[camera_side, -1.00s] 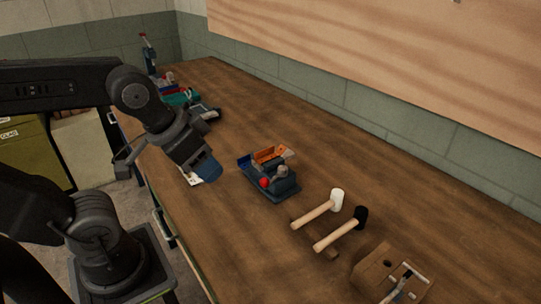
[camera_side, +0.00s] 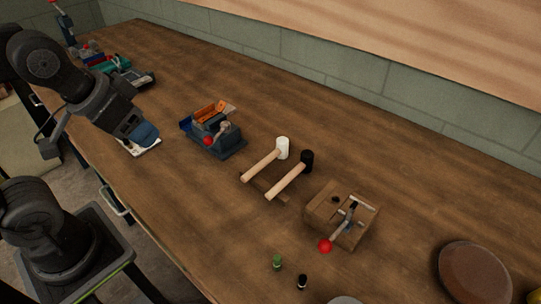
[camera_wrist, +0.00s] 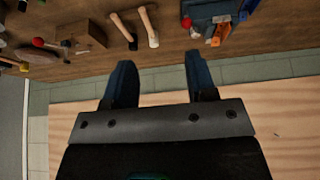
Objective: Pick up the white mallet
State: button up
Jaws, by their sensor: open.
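The white mallet has a white head (camera_side: 282,147) and a pale wooden handle. It rests beside a black-headed mallet (camera_side: 306,160), both on a low dark wooden rest (camera_side: 272,188) on the bench. In the wrist view the white mallet (camera_wrist: 149,25) shows at the top, right of the black mallet (camera_wrist: 123,31). My gripper (camera_side: 145,137) is at the left of the side view, well away from the mallets and left of the blue tool holder. Its two dark blue fingers (camera_wrist: 160,82) are apart with nothing between them.
A blue holder (camera_side: 228,146) with orange parts and a red ball stands left of the mallets. A wooden block (camera_side: 317,206) with a red-knobbed clamp stands right of them. Small green (camera_side: 277,263) and black bottles stand near the front. The bench behind the mallets is clear.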

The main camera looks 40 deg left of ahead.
jog(key=shift+c, duration=0.2)
jog(key=g+y, duration=0.2)
jog(key=g, duration=0.4)
send_over(275, 152)
notch_tip(275, 152, down, 17)
jog(key=shift+d+f, duration=0.15)
jog(key=shift+s+f, duration=0.15)
jog(key=shift+f, duration=2.45)
grip_shut()
